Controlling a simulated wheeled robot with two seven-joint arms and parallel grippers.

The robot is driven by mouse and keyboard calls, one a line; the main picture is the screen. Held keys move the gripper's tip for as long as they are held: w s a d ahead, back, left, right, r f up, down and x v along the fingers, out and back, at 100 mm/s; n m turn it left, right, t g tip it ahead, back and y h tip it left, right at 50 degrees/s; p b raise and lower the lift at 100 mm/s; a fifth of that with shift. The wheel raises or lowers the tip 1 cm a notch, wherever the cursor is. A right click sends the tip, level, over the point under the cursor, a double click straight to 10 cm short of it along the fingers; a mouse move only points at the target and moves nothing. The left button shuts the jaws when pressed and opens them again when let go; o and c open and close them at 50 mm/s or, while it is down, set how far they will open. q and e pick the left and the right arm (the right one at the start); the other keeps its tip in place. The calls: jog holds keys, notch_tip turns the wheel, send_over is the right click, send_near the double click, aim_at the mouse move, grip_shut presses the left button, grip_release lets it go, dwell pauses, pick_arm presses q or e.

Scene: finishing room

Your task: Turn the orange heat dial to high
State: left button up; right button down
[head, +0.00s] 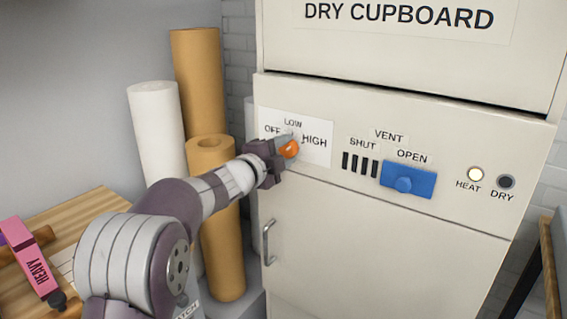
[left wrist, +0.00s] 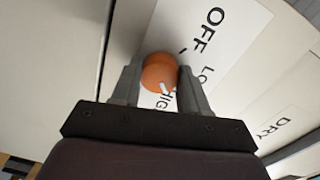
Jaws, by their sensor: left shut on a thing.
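The orange heat dial (head: 290,149) is on a white label panel (head: 318,152) on the front of the dry cupboard, with OFF at left, LOW above and HIGH at right. My left gripper (head: 284,146) is at the dial and shut on it, partly hiding it in the head view. In the left wrist view the dial (left wrist: 157,70) sits between the two fingers of my left gripper (left wrist: 159,78). Its white pointer mark (left wrist: 166,87) points towards the HIGH lettering, which a finger and the dial partly cover. My right gripper is not in view.
A blue vent slider (head: 408,181) is right of the dial, under OPEN. The HEAT lamp (head: 475,174) is lit; the DRY lamp (head: 506,182) is dark. A door handle (head: 268,242) sits below the dial. Tall rolls (head: 158,135) stand left of the cupboard, beside a wooden bench (head: 88,212).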

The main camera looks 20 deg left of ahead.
pick_arm(q)
jog(key=shift+f+m+b, duration=0.1)
jog(key=shift+m+b, duration=0.95)
jog(key=shift+m, duration=0.35)
jog(key=o, duration=1.1)
jog(key=shift+c, duration=0.2)
jog(key=v, duration=1.2)
jog(key=shift+s, duration=0.35)
